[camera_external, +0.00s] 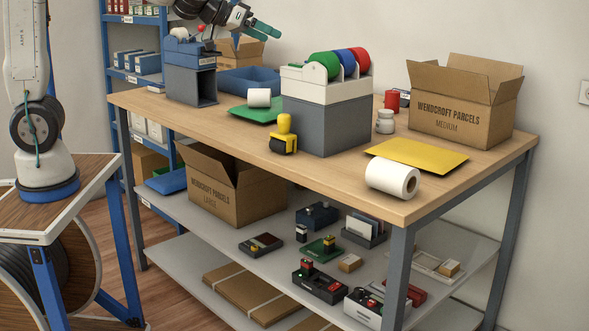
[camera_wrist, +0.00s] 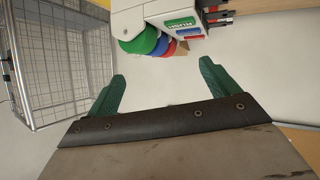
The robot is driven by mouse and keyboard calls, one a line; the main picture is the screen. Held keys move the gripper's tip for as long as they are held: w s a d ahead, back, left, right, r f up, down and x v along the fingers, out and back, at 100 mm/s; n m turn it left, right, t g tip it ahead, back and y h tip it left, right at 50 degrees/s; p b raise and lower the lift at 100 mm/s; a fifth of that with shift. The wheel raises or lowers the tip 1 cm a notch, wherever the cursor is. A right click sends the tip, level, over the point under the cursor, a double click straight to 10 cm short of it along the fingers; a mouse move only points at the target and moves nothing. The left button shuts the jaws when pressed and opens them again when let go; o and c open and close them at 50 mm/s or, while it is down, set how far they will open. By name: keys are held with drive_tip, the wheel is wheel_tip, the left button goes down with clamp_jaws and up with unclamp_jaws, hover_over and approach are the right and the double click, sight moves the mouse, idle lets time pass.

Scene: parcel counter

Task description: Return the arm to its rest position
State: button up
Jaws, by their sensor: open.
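My gripper (camera_external: 264,31) is at the top of the external view, above the back of the parcel counter (camera_external: 347,184). Its green fingers stand apart with nothing between them. In the wrist view the two fingertips of my gripper (camera_wrist: 160,72) are spread, with a pale surface between and beyond them. My arm comes in from the upper left of the external view, and its base part stands on a wooden-topped stand at the left. The middle of the arm is cut off by the top edge.
The tape dispenser box (camera_external: 326,118) with green, blue and red rolls stands below and right of my gripper. An open carton (camera_external: 463,108), a yellow mailer (camera_external: 417,156) and a white roll (camera_external: 392,179) lie rightward. A wire cage (camera_wrist: 62,58) shows in the wrist view.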

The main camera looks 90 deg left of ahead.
drive_tip(key=s+d+m+g+h, duration=0.1)
drive_tip(key=s+d+m+h, duration=0.25)
drive_tip(key=s+d, duration=0.65)
drive_tip(key=s+d+f+g, duration=0.3)
drive_tip(key=s, duration=0.6)
drive_tip(key=s+d+f+m+g, duration=0.1)
drive_tip(key=s+d+f+g, duration=0.2)
drive_tip(key=s, duration=0.5)
drive_tip(key=s+d+f+m+g, duration=0.1)
drive_tip(key=s+d+f+g, duration=0.2)
drive_tip(key=s, duration=0.6)
drive_tip(key=shift+s+f+h, duration=0.25)
drive_tip(key=shift+s+h, duration=0.05)
drive_tip(key=shift+h, duration=0.05)
drive_tip(key=shift+m, duration=0.25)
